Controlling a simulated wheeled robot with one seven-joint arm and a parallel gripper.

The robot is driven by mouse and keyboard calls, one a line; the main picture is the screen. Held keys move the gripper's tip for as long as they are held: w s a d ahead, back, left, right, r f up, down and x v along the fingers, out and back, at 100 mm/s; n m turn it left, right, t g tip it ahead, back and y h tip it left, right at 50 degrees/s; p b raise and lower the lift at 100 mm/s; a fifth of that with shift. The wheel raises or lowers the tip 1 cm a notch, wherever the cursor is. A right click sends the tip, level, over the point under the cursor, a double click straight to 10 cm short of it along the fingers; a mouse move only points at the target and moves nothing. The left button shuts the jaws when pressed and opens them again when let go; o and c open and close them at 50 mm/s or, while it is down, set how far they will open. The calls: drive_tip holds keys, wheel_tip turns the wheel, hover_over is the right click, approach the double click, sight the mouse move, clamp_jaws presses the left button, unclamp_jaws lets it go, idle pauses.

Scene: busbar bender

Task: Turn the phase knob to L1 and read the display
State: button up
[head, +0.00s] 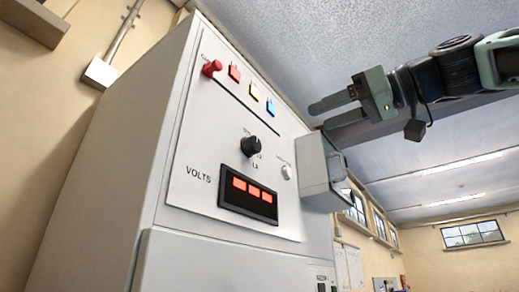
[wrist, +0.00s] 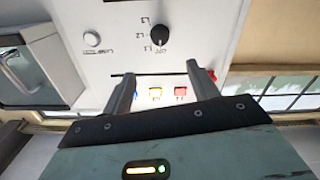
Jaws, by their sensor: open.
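The black phase knob (head: 251,146) is on the upper front panel of a pale cabinet. It also shows in the wrist view (wrist: 163,36), with small labels around it. Its pointer direction is too small to tell surely. The display (head: 247,194) beside the word VOLTS is below the knob and shows three lit red blocks, with no readable digits. My gripper (head: 322,114) is open and empty, up and right of the knob, apart from it. In the wrist view its fingertips (wrist: 157,73) frame the panel below the knob; the display is out of that view.
A red knob (head: 211,68) and red (head: 234,74), yellow (head: 254,91) and blue (head: 270,107) lamps line the panel top. A pale round button (head: 286,172) sits right of the phase knob. A grey box (head: 318,170) juts from the cabinet's right side.

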sight(257, 142)
drive_tip(key=p+x, duration=0.6)
drive_tip(key=x, duration=1)
drive_tip(key=c, duration=1)
